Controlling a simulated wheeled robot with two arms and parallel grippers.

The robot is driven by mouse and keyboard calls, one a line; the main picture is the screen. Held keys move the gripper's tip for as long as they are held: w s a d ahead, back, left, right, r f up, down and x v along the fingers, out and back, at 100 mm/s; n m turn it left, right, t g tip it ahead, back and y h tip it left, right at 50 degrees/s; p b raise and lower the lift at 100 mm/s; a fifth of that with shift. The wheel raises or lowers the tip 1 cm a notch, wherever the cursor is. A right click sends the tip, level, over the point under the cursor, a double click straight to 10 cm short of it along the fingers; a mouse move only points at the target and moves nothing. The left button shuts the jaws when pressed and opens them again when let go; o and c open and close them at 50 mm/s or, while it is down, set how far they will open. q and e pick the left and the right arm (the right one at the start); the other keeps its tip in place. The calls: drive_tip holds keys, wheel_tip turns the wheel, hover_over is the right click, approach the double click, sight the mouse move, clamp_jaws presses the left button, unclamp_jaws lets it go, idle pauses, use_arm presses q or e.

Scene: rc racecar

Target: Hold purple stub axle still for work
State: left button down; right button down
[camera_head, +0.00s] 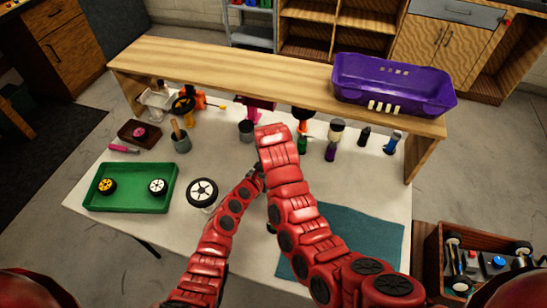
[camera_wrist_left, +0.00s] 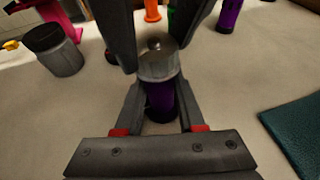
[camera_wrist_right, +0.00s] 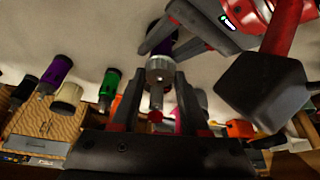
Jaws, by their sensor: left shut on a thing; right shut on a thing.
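The purple stub axle (camera_wrist_left: 160,100) stands upright between the fingers of my left gripper (camera_wrist_left: 160,108), which is shut on its purple body. Its silver cap and pin end (camera_wrist_right: 157,72) point up. My right gripper (camera_wrist_right: 157,95) comes from above and is shut around this silver end; I cannot tell if the cap is a separate piece. The purple body also shows beyond the cap in the right wrist view (camera_wrist_right: 164,36). In the head view my left gripper (camera_head: 259,174) is partly hidden, and my right arm hides the axle and the right gripper.
Several coloured parts, including a purple one (camera_head: 331,151), stand on the right of the table. A grey cup (camera_head: 246,131) is behind the grippers. A wheel (camera_head: 202,192) and a green tray (camera_head: 130,201) lie at left, a teal mat (camera_head: 365,240) at right.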

drive_tip(key=shift+a+m+h, duration=0.1)
drive_tip(key=shift+m+h, duration=0.3)
drive_tip(key=shift+m, duration=0.5)
drive_tip(key=shift+a+m+g+h, duration=0.15)
drive_tip(key=shift+m+h, duration=0.2)
drive_tip(key=shift+m, duration=0.6)
drive_tip(key=shift+m+g+h, duration=0.15)
drive_tip(key=shift+m+h, duration=0.2)
drive_tip(key=shift+m, duration=0.6)
drive_tip(key=shift+c, duration=1.9)
unclamp_jaws()
drive_tip(key=shift+r, duration=0.1)
drive_tip(key=v, duration=1.1)
drive_tip(key=shift+r, duration=0.4)
drive_tip(key=shift+s+a, duration=0.1)
